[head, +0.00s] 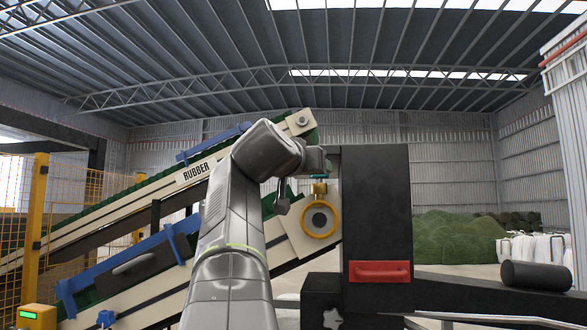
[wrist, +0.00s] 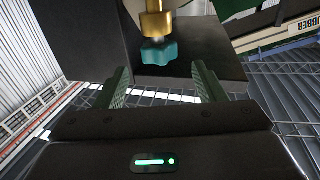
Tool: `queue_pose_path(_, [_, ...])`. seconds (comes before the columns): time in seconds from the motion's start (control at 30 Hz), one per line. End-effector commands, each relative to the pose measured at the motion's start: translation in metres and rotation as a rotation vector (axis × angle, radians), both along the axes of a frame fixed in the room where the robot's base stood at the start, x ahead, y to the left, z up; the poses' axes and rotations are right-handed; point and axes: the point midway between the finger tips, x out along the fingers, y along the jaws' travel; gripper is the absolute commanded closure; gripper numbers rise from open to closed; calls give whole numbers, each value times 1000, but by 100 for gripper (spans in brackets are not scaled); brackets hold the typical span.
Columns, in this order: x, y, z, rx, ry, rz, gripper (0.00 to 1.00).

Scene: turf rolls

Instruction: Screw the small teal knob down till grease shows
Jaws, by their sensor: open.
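The small teal knob (wrist: 159,52) sits on the end of a brass cup (wrist: 156,20) in the wrist view. My gripper (wrist: 162,84) is open, its two dark green fingers apart and empty. The knob lies beyond the fingertips, roughly centred between them in the picture, and nothing touches it. In the head view the teal knob (head: 319,176) shows as a small patch above the brass cup (head: 320,189), over a bearing ringed in orange (head: 320,220). No grease is visible.
A tall dark block (head: 376,210) with a red handle (head: 380,272) stands just right of the knob. Inclined conveyors (head: 120,215) run to the left. A yellow mesh fence (head: 36,200) is far left. A black roller (head: 537,276) lies at right.

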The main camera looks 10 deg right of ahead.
Motion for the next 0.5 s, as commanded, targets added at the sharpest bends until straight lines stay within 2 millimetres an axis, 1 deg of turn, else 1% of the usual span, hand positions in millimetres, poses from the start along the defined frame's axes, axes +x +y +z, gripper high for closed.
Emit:
queue_pose_path(0.03, [-10,6,-4,1,-2,3,36])
queue_pose_path(0.2, [-39,23,-3,0,-1,2,36])
queue_pose_path(0.33, [-57,34,-2,0,-1,3,36])
queue_pose_path(0.5, [-72,41,-1,0,1,-1,36])
